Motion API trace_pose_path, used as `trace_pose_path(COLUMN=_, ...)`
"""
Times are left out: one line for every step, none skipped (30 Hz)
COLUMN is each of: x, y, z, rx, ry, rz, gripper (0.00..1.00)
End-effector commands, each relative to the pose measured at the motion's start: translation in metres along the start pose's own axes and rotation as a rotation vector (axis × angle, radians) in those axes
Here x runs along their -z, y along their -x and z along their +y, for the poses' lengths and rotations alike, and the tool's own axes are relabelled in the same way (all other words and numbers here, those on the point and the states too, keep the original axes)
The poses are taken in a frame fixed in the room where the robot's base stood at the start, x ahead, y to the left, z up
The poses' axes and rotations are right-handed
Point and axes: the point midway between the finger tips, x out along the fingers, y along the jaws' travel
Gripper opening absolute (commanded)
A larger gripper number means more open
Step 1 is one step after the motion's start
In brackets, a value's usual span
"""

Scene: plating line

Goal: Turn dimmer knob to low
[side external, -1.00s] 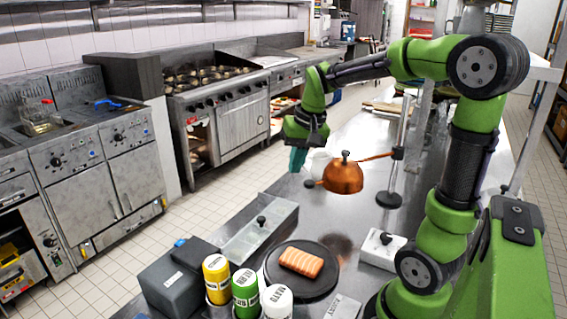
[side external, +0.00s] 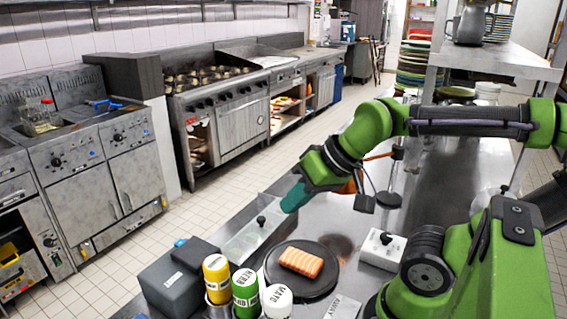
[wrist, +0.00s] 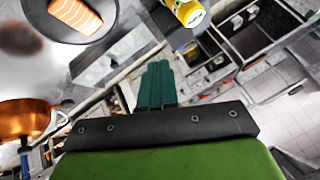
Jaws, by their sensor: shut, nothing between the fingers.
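A white box with a black dimmer knob (side external: 386,238) on top sits on the steel counter, right of the dark plate, close to my arm's base. The knob's setting is too small to read. My gripper (side external: 293,198) is shut and empty, its teal fingers above the counter near the clear-sided bin, well to the left of the knob and apart from it. The fingers also show in the wrist view (wrist: 156,78), where I cannot see the knob. The copper lamp shade (wrist: 25,117) is at the left there; in the side view my wrist mostly hides it.
A salmon piece (side external: 301,262) lies on the dark round plate (side external: 328,283). Yellow, green and white sauce bottles (side external: 245,291) stand at its left. The lamp stand's base (side external: 388,200) stands behind.

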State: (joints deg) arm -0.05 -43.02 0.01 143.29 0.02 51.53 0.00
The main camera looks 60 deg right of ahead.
Motion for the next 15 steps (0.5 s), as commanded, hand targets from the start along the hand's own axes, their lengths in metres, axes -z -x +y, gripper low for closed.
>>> trace_pose_path(x=0.000, y=0.000, z=0.000, rx=-0.001, ry=-0.001, rz=0.000, gripper=0.06)
trace_pose_path(x=0.001, y=0.000, z=0.001, rx=-0.003, ry=-0.005, rz=0.001, gripper=0.11)
trace_pose_path(x=0.001, y=-0.002, z=0.004, rx=-0.011, ry=-0.014, rz=-0.005, gripper=0.17)
trace_pose_path(x=0.002, y=-0.005, z=0.007, rx=-0.020, ry=-0.027, rz=-0.013, gripper=0.21)
trace_pose_path(x=0.003, y=-0.008, z=0.012, rx=-0.031, ry=-0.047, rz=-0.024, gripper=0.26)
trace_pose_path(x=0.009, y=-0.011, z=0.020, rx=-0.049, ry=-0.081, rz=-0.034, gripper=0.32)
trace_pose_path(x=0.015, y=-0.014, z=0.028, rx=-0.066, ry=-0.112, rz=-0.043, gripper=0.37)
trace_pose_path(x=0.022, y=-0.017, z=0.039, rx=-0.087, ry=-0.148, rz=-0.057, gripper=0.41)
trace_pose_path(x=0.030, y=-0.020, z=0.056, rx=-0.123, ry=-0.196, rz=-0.084, gripper=0.47)
trace_pose_path(x=0.037, y=-0.021, z=0.070, rx=-0.151, ry=-0.230, rz=-0.109, gripper=0.52)
trace_pose_path(x=0.042, y=-0.022, z=0.086, rx=-0.183, ry=-0.262, rz=-0.138, gripper=0.57)
trace_pose_path(x=0.049, y=-0.022, z=0.110, rx=-0.225, ry=-0.302, rz=-0.181, gripper=0.61)
trace_pose_path(x=0.052, y=-0.021, z=0.128, rx=-0.257, ry=-0.330, rz=-0.217, gripper=0.61)
trace_pose_path(x=0.055, y=-0.019, z=0.147, rx=-0.287, ry=-0.358, rz=-0.254, gripper=0.61)
trace_pose_path(x=0.056, y=-0.016, z=0.172, rx=-0.326, ry=-0.392, rz=-0.307, gripper=0.61)
